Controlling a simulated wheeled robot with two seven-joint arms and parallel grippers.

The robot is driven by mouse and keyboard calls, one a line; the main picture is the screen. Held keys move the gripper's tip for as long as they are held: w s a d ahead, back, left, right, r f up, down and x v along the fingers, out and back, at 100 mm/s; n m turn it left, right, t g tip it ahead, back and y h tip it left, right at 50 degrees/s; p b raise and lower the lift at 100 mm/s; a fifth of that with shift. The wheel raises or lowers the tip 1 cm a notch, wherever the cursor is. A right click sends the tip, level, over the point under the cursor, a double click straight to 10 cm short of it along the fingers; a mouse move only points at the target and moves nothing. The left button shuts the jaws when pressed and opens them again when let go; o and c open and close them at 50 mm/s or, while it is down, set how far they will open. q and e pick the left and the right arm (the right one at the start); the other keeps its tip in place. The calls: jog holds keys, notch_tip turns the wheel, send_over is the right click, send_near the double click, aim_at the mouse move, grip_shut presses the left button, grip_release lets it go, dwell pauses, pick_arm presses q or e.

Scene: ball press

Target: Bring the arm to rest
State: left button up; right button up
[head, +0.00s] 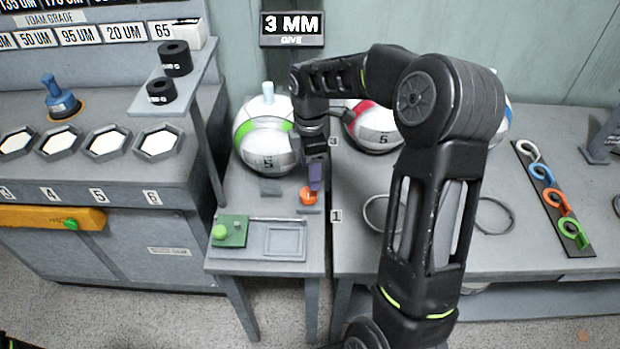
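My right arm reaches in from the lower right and bends over the table to the left. Its gripper (315,184) points down just above an orange round part (308,197) on the small grey table. I cannot tell whether the fingers touch that part, or whether they are open or shut. My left gripper is not in view.
A green-and-white ball (264,140) marked 5 stands behind the gripper. A red-and-white ball (366,128) is partly behind my arm. A green plate with a green knob (220,232) and a grey square tray (285,226) lie in front. Coloured hooks (557,202) lie on the right table. A sign (292,26) reads 3 MM.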

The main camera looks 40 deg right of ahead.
jog(key=shift+r, duration=0.25)
dwell(0.3)
